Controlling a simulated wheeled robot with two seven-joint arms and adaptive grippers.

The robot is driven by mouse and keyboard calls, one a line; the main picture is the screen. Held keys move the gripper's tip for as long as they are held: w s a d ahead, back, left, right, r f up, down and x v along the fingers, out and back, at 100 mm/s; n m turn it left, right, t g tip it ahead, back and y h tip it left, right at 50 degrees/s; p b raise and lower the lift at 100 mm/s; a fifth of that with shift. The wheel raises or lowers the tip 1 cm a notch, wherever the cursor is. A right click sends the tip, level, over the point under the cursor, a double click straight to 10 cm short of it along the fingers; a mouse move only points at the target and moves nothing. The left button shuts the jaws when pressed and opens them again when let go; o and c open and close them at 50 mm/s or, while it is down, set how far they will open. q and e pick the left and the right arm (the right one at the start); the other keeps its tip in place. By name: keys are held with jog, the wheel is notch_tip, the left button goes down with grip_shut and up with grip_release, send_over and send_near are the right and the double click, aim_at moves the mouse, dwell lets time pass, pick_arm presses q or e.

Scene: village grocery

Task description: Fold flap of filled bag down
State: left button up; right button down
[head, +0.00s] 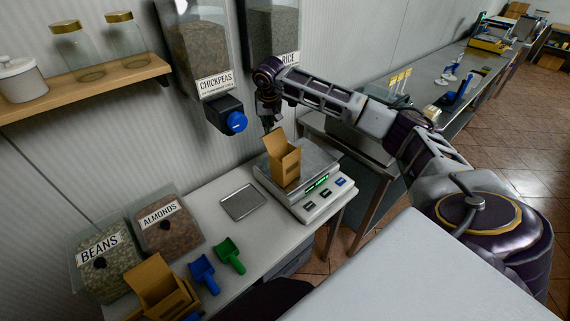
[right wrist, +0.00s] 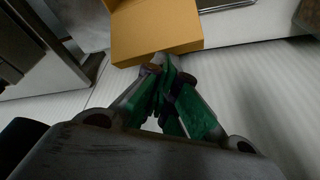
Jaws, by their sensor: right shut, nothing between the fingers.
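The brown paper bag (head: 285,168) stands upright on the steel pan of a scale (head: 312,160) in the head view. Its flap (head: 275,142) stands up at the back left of its top, and I cannot make out the contents. My right gripper (head: 268,126) is just behind and above the flap, with its fingers pointing down. In the right wrist view the green fingers of my right gripper (right wrist: 165,72) are together and empty, close to the tan bag (right wrist: 155,32). Whether they touch it I cannot tell. My left gripper is out of view.
A chickpea dispenser (head: 200,50) with a blue knob hangs left of my right gripper. A small metal tray (head: 243,203), a blue scoop (head: 203,275) and a green scoop (head: 230,256) lie left of the scale. Beans and almonds bins and more brown bags (head: 160,285) stand further left.

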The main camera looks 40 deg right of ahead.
aim_at(270, 136)
jog(key=shift+g, duration=0.4)
jog(key=f, duration=0.1)
jog(key=s+f, duration=0.1)
jog(key=f, duration=0.2)
jog(key=shift+s+a+f, duration=0.1)
jog(key=shift+s+f, duration=0.15)
jog(key=shift+s, duration=0.05)
notch_tip(270, 136, up, 6)
jog(key=w+p, duration=0.2)
jog(key=p, duration=0.1)
jog(key=shift+w+d, duration=0.15)
jog(key=shift+d, duration=0.1)
jog(key=shift+w+a, duration=0.1)
dwell(0.5)
